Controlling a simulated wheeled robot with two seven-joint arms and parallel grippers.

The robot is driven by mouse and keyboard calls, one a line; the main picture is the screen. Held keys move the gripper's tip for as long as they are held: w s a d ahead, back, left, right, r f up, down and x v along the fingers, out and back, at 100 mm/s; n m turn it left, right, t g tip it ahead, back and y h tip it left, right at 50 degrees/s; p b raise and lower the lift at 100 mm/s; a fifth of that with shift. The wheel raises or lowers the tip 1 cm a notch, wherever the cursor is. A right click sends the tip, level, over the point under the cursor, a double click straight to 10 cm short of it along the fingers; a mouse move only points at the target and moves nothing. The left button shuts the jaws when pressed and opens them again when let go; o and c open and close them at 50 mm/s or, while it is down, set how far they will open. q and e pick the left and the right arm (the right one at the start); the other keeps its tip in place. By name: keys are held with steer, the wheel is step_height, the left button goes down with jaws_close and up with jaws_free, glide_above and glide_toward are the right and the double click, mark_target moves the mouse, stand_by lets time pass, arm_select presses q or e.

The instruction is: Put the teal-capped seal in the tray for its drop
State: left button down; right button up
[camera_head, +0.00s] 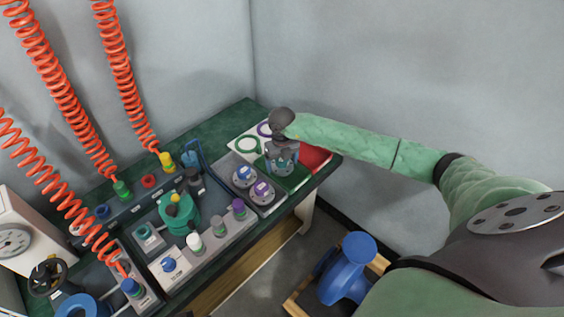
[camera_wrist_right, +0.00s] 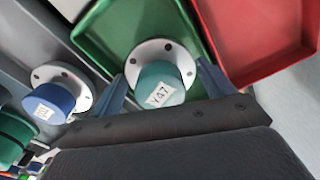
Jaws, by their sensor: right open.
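The teal-capped seal (camera_wrist_right: 162,82) has a white label and a pale round flange with bolt holes. In the right wrist view it stands over the floor of the green tray (camera_wrist_right: 82,35), and seems to rest on it. My right gripper (camera_wrist_right: 166,90) is open, with one finger on each side of the seal; I cannot tell whether they touch it. In the head view my right gripper (camera_head: 283,168) is low over the green tray (camera_head: 296,183) and mostly hides the seal. My left gripper is not in view.
A red tray (camera_head: 316,157) adjoins the green one. A blue-capped seal (camera_head: 243,174) and a purple-capped seal (camera_head: 262,189) stand on a grey plate to the left. A teal pump (camera_head: 178,211) and several small capped parts crowd the bench further left. Orange coiled hoses hang there.

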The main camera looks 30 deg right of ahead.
steer(key=shift+w+r, duration=0.1)
steer(key=shift+r, duration=0.5)
step_height(320, 180, up, 10)
steer(key=shift+b, duration=1.05)
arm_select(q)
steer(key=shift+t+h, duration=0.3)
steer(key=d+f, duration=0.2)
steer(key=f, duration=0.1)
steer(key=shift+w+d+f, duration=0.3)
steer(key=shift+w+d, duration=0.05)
arm_select(e)
steer(key=shift+r, duration=0.55)
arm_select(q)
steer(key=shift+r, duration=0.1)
